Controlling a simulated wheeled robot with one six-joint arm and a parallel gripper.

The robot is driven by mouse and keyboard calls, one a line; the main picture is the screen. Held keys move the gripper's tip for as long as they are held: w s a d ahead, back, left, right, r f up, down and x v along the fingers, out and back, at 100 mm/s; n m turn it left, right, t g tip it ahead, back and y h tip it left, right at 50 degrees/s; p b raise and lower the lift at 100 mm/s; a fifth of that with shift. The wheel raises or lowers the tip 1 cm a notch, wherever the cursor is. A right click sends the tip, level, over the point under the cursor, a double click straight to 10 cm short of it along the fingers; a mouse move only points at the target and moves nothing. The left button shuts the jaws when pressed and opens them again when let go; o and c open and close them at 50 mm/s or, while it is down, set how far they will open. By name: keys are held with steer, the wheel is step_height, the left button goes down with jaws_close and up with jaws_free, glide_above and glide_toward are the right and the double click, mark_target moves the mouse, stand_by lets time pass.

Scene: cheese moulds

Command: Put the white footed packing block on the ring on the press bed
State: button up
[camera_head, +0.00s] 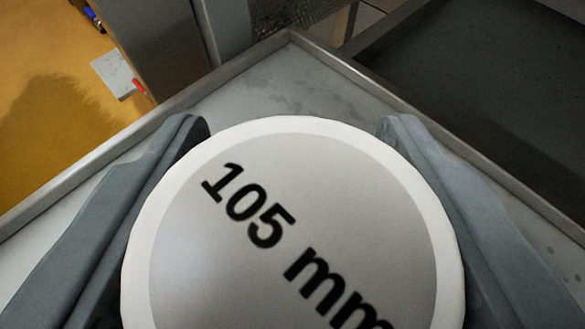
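A round white block (290,126) with a grey top face marked "105 mm" fills the lower middle of the view, cut off by the bottom edge. It looks like the packing block, but its underside and any feet are hidden. My gripper (294,132) has one dark grey finger on each side of it, both appearing to touch its rim, so it is shut on the block. Below is a grey metal tray-like surface (290,85) with a raised edge, which looks like the press bed. No ring shows; the block covers much of the bed.
The raised edge (130,140) of the bed meets in a corner at the top middle. A grey upright post (150,45) stands beyond it. A dark flat surface (480,75) lies at right, a yellow-orange floor (45,120) at left. Bare bed shows around the block's far side.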

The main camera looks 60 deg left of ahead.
steer(key=o, duration=0.4)
steer(key=shift+o, duration=0.2)
steer(key=shift+d+r, duration=0.15)
steer(key=shift+r, duration=0.05)
steer(key=v, duration=1.1)
steer(key=shift+s+d, duration=0.3)
steer(key=shift+r, duration=0.1)
